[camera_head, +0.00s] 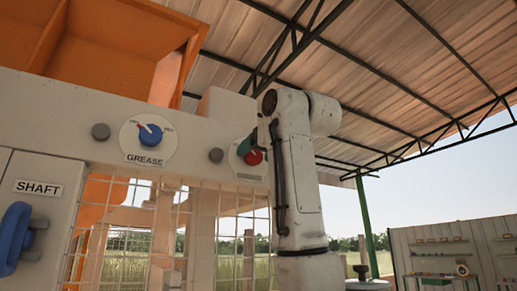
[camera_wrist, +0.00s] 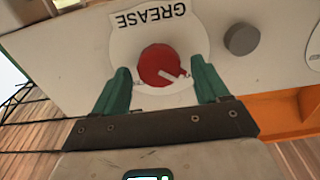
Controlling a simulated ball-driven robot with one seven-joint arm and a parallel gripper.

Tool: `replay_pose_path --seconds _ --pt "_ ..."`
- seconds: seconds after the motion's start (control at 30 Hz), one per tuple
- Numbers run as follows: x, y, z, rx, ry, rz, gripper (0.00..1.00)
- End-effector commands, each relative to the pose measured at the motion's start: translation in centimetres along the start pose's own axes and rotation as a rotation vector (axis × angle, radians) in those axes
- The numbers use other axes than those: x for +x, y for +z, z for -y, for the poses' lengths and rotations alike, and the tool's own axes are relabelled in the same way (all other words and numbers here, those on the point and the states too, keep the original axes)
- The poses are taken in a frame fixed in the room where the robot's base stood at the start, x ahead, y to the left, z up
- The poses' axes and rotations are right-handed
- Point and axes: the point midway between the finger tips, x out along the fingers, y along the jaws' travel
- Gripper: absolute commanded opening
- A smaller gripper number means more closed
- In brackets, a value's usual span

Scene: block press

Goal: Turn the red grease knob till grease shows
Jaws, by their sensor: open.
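The red grease knob (camera_wrist: 157,62) sits on a round white dial (camera_wrist: 190,35) with a GREASE label, upside down in the wrist view. A pale pointer on the knob points to the lower right there. My gripper (camera_wrist: 160,72) is open, with one green finger on each side of the knob and small gaps visible. In the head view the red knob (camera_head: 254,157) shows at the right of the panel, partly hidden by my arm. A second GREASE dial with a blue knob (camera_head: 150,135) is to its left. I see no grease.
A grey round boss (camera_wrist: 241,38) is beside the red knob's dial; in the head view it is between the two dials. A wire mesh guard (camera_head: 215,225) is below the panel. A SHAFT door with a blue handle (camera_head: 13,237) is at the left.

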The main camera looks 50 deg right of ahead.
Motion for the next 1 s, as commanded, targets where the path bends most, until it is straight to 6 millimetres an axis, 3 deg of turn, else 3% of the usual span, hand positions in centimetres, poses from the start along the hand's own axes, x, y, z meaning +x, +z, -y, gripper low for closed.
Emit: replay_pose_path --seconds 0.2,0.77,1.0 --pt "0.03 0.05 0.0 0.0 0.0 0.0 0.73" --pt "0.0 0.03 0.01 0.0 0.0 0.0 0.2" --pt "0.0 0.01 0.03 0.021 -0.001 0.0 0.2"
